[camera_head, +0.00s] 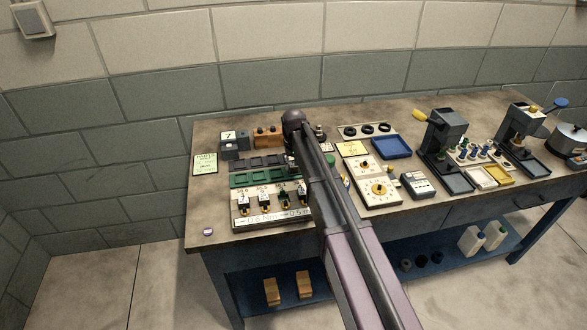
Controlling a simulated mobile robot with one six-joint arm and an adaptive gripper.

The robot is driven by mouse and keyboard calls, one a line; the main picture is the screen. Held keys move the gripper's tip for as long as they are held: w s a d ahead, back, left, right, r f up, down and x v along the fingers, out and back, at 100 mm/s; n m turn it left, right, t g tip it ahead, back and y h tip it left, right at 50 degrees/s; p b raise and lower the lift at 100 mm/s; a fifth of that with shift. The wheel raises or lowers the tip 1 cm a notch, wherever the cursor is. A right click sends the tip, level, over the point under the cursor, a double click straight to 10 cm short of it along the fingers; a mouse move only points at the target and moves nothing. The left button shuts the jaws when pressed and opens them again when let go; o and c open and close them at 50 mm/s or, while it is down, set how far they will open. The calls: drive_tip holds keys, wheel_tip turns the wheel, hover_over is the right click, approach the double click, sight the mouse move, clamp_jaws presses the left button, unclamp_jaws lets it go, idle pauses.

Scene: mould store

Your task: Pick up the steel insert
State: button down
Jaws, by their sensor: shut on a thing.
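My arm reaches from the lower right over the bench to an elbow-like end, and my gripper (293,164) hangs down from there. It is small, dark and partly hidden by my own arm. It is shut on a small piece at the right end of the green rack (240,181). The piece fits the steel insert, but it is too small and too covered to make out its shape. I cannot tell whether it is clear of the rack or still touching it.
A labelled torque stand (262,219) with several black-and-white tools stands in front of the rack. To the right are dial plates (379,189), a blue tray (391,147) and a dark press (444,137). The bench's front left (207,215) is mostly bare.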

drive_tip(key=shift+r, duration=0.1)
idle(0.3)
wheel_tip(320, 180, up, 10)
drive_tip(key=p, duration=1)
drive_tip(key=shift+s, duration=0.1)
idle(0.7)
